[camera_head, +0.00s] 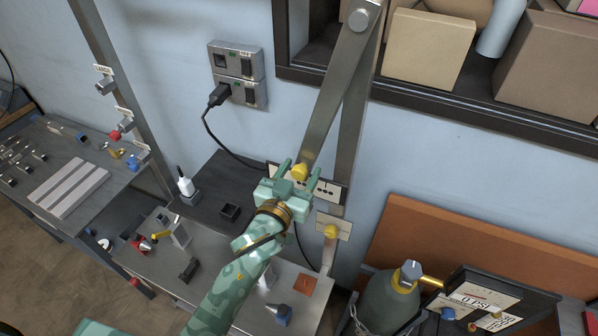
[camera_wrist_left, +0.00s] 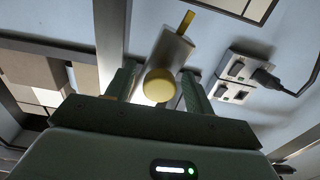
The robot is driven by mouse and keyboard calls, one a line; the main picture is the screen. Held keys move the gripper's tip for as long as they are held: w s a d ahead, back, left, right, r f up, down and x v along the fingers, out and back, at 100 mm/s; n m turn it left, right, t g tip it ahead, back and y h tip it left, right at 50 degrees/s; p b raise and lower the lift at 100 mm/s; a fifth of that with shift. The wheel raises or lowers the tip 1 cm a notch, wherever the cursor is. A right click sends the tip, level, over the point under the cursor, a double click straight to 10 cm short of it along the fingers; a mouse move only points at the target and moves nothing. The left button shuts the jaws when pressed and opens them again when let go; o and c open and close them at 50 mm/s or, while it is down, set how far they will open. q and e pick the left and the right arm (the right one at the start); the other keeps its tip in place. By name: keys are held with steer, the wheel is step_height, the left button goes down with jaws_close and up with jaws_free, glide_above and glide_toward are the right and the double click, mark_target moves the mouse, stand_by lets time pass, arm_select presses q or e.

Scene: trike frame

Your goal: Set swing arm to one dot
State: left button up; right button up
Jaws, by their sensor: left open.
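The swing arm (camera_head: 332,105) is a long metal bar. It hangs from a round pivot (camera_head: 363,18) and slants down to the left, with a yellow knob (camera_head: 300,172) near its lower end. A pale plate (camera_head: 338,192) with black dots lies behind that end. My gripper and the knob hide part of it, so I cannot tell which dots the arm points to. My left gripper (camera_head: 299,174) is open at the knob. In the left wrist view the round knob (camera_wrist_left: 159,86) sits between the two spread fingers, with the bar (camera_wrist_left: 168,52) behind it. My right gripper is not in view.
A fixed upright post (camera_head: 353,130) stands behind the swing arm. A wall socket (camera_head: 236,74) with a plugged cable is at upper left. A shelf with boxes (camera_head: 428,47) is at upper right. A gas cylinder (camera_head: 388,302) and a gauge (camera_head: 485,300) are at lower right.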

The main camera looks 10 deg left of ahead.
arm_select(q)
steer(key=shift+c, duration=1.2)
steer(key=c, duration=0.9)
steer(key=shift+m, duration=0.7)
steer(key=a+p, duration=0.1)
steer(key=a+r+p, duration=0.2)
steer(key=a, duration=0.1)
steer(key=shift+w+p, duration=0.35)
steer(key=shift+w, duration=0.05)
jaws_close()
steer(key=shift+a+f, duration=0.15)
steer(key=shift+a, duration=0.1)
steer(key=o, duration=1.1)
jaws_free()
steer(key=shift+o, duration=0.2)
steer(key=shift+a, duration=0.1)
